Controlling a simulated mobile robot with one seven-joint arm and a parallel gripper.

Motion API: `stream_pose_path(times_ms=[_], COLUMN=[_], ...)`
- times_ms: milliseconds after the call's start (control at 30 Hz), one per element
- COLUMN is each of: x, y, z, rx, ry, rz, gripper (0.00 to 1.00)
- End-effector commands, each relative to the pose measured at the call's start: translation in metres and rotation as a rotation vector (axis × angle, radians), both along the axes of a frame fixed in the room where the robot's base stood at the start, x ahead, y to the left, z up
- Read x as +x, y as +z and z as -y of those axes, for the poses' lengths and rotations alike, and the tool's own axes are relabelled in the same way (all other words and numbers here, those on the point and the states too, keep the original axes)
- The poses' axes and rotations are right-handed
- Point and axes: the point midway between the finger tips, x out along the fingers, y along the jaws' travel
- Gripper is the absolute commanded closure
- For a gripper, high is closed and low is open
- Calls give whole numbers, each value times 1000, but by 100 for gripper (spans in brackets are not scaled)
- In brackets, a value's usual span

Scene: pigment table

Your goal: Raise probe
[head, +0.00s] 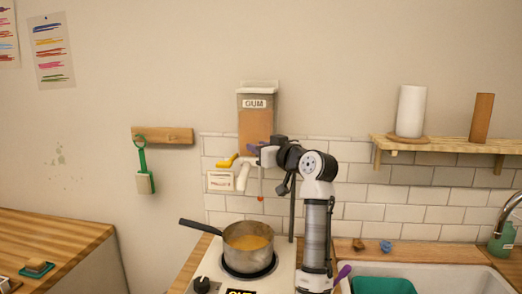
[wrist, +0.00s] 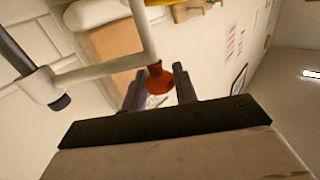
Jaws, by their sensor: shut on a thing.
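The probe (head: 261,188) is a thin pale rod with a red tip, hanging upright above the pot in the head view. In the wrist view its white arm (wrist: 95,70) joins a clamp on a dark post (wrist: 15,50) and carries an orange-red knob (wrist: 157,78). My gripper (head: 254,149) is at the top of the probe, in front of the gum container. In the wrist view its fingers (wrist: 159,90) are shut on the knob. The pot (head: 248,249) holds orange liquid on the burner. Where the fingers touch the knob is partly hidden.
The gum container (head: 255,130) hangs on the wall behind my gripper, with a yellow lever (head: 228,160) at its left. A shelf (head: 450,144) with a paper roll is at right. The pot's dark handle (head: 200,227) points left. A sink (head: 430,278) lies right of my arm.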

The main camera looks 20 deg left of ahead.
Motion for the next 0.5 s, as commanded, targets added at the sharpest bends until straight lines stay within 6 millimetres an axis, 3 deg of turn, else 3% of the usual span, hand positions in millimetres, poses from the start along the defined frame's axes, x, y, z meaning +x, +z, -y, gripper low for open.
stream_pose_path(times_ms=[267, 300, 400, 500], x=[0, 0, 0, 0], y=[9, 9, 8, 7], z=[2, 2, 2, 1], rx=[11, 12, 11, 9], ry=[-6, -6, -5, -4], rz=[13, 13, 12, 11], gripper=[100, 68, 55, 53])
